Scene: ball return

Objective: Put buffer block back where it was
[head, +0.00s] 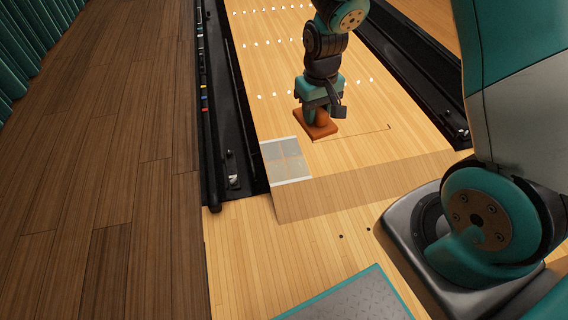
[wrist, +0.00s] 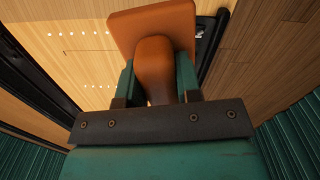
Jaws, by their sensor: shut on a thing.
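The orange-brown buffer block (head: 316,128) has a flat square plate and a thick handle. In the head view it is at or just above the pale lane, at the left end of a thin dark corner-marked outline (head: 352,136); I cannot tell whether it touches the lane. My gripper (head: 318,104) is above it, with the fingers shut on the handle. In the wrist view the block's plate (wrist: 150,22) is beyond the handle, which sits between the two teal fingers of my gripper (wrist: 156,88). The gripper hides part of the handle.
A grey see-through panel (head: 287,161) lies on the lane in front of the block. Black gutters (head: 232,130) run along both lane sides. White dots mark the lane further back. A dark wooden floor (head: 110,170) is at left. The lane right of the block is clear.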

